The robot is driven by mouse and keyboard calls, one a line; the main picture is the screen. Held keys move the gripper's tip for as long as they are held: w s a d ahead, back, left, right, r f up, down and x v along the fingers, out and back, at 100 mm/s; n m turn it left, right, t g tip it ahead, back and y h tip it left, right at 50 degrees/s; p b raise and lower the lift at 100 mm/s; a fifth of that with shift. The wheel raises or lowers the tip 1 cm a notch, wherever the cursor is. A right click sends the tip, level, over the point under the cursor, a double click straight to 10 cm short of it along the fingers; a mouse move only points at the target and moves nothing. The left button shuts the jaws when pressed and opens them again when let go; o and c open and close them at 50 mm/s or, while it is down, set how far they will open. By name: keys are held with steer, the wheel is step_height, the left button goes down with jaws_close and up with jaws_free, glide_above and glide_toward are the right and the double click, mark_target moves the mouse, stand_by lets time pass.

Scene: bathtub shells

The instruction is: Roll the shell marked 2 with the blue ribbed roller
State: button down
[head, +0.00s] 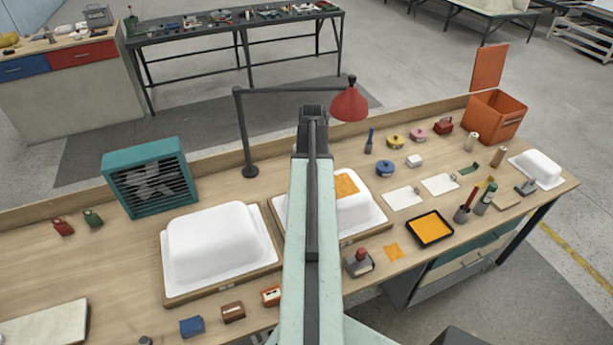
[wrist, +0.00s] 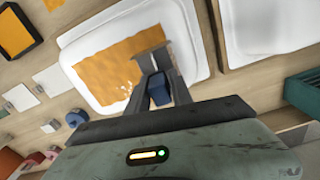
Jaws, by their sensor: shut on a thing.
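My gripper (wrist: 160,88) is shut on the blue handle of a roller (wrist: 157,92), which I take as the blue ribbed roller. Its grey head (wrist: 154,60) lies over the right edge of an orange sheet (wrist: 110,65) on a white shell (wrist: 185,30). Contact is hard to tell, and no ribs show clearly. In the head view this shell (head: 365,214) stands in the middle, partly behind my arm, with orange (head: 346,185) on its top. My gripper is hidden there. A bare white shell (head: 220,243) stands left of it. I cannot read any number marks.
A teal fan heater (head: 150,178) stands at the back left.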

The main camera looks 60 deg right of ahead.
steer(key=shift+s+d, duration=1.25)
steer(key=shift+d, duration=0.5)
steer(key=shift+s+d, duration=1.3)
steer(key=shift+d, duration=0.4)
steer(key=shift+s+d, duration=1.25)
steer(key=shift+d, duration=0.5)
steer(key=shift+s+d+f, duration=0.1)
steer(key=shift+s+d, duration=1.3)
steer(key=shift+d, duration=0.3)
steer(key=shift+w+a, duration=1.4)
steer(key=shift+a, duration=0.45)
steer(key=shift+w+a, duration=1.4)
steer(key=shift+a, duration=0.45)
steer(key=shift+w+a, duration=1.4)
steer(key=shift+a, duration=0.45)
steer(key=shift+w+a, duration=0.45)
steer(key=shift+a, duration=0.3)
steer(key=shift+w+a, duration=0.45)
steer(key=shift+a, duration=0.25)
steer(key=shift+w+a, duration=1.15)
steer(key=shift+a, duration=0.25)
